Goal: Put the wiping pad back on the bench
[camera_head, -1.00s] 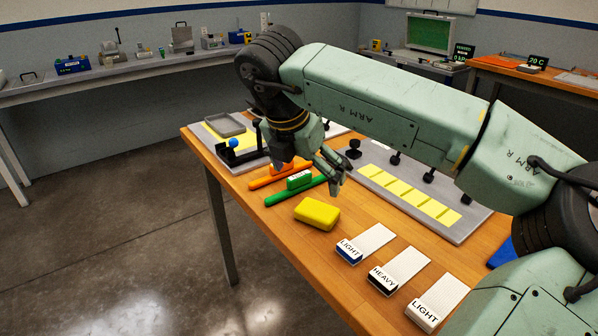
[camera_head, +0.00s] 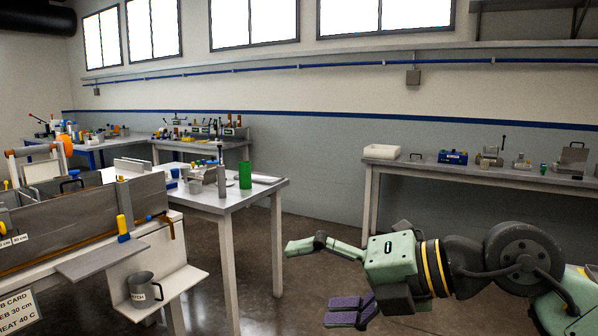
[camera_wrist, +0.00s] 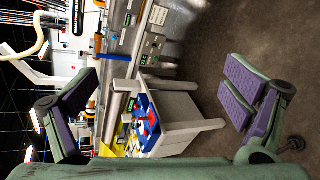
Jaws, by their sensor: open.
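My gripper (camera_head: 318,282) is stretched out over the floor at the lower right of the head view, with its fingers wide apart. In the wrist view my gripper (camera_wrist: 165,95) has two purple-padded fingers spread far apart with nothing between them. I cannot make out a wiping pad in either current view. The wooden bench seen earlier, with a yellow block on it, is out of the head view.
A metal bath (camera_head: 85,220) stands at the left, with a mug (camera_head: 145,287) on its low side shelf. A white table (camera_head: 250,192) holds a green cup (camera_head: 245,175). A grey wall bench (camera_head: 465,172) runs along the right. Floor between is clear.

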